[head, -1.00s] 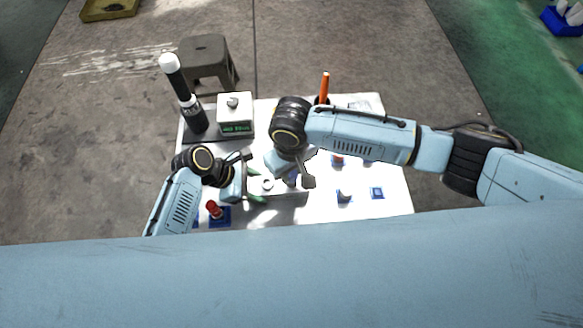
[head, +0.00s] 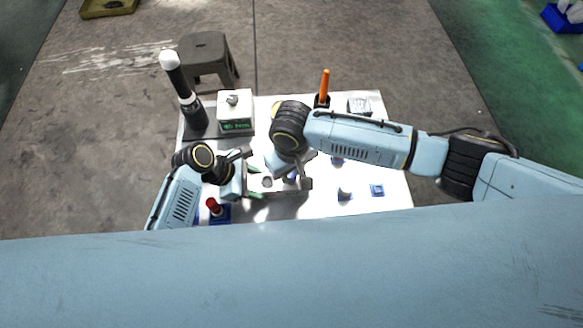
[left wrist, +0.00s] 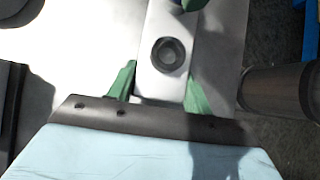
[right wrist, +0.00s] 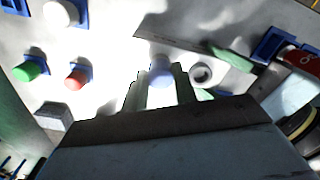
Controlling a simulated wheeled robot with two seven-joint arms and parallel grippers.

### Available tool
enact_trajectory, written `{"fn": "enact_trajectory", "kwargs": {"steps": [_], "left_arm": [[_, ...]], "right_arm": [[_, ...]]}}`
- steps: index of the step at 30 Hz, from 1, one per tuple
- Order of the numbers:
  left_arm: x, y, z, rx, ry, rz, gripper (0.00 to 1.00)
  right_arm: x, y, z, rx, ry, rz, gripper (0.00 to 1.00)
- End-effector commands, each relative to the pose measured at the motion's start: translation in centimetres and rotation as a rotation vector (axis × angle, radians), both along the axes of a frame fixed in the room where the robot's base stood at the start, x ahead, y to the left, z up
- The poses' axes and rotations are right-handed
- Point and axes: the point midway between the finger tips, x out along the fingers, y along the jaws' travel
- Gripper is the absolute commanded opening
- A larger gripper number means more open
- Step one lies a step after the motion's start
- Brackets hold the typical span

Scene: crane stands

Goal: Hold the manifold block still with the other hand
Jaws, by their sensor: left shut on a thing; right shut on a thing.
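The manifold block is a pale grey bar in the left wrist view (left wrist: 158,86) with a dark-rimmed round port on top. My left gripper (left wrist: 158,92) is shut across it, one green finger on each long side. In the head view the left gripper (head: 258,184) is at the block's left end. My right gripper (right wrist: 162,82) is shut on a pale blue round fitting (right wrist: 161,70) at the block, beside an open port (right wrist: 201,73). How deep the fitting sits is hidden. In the head view, my right wrist covers most of the right gripper.
A white box with a green display (head: 235,112) stands at the back left, beside a black post with a white top (head: 182,85). An orange-handled tool (head: 325,85) stands behind my right arm. A red part (head: 213,206) is at the front left. Blue-based parts (head: 377,190) lie at the right.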

Motion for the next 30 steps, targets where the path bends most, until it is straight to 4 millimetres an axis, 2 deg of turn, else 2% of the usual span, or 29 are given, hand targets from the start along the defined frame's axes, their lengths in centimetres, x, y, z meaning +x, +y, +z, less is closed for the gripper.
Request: {"fn": "enact_trajectory", "kwargs": {"steps": [7,10,20,27,30], "left_arm": [[0.04,0.05,0.01,0.001,-0.001,0.001,0.19],[0.04,0.05,0.02,0.001,-0.001,0.001,0.19],[0.04,0.05,0.02,0.001,-0.001,0.001,0.19],[0.04,0.06,0.01,0.001,-0.001,0.001,0.19],[0.04,0.06,0.01,0.001,-0.001,0.001,0.19]], "right_arm": [[-0.1,0.11,-0.05,0.002,0.003,-0.334,0.02],[0.0,0.03,0.0,0.0,0.001,-0.396,0.02],[-0.03,0.03,-0.02,0.0,0.001,-0.436,0.02],[-0.07,0.11,-0.05,0.001,0.004,-0.766,0.02],[-0.01,0.08,-0.03,0.0,0.001,-0.842,0.02]]}}
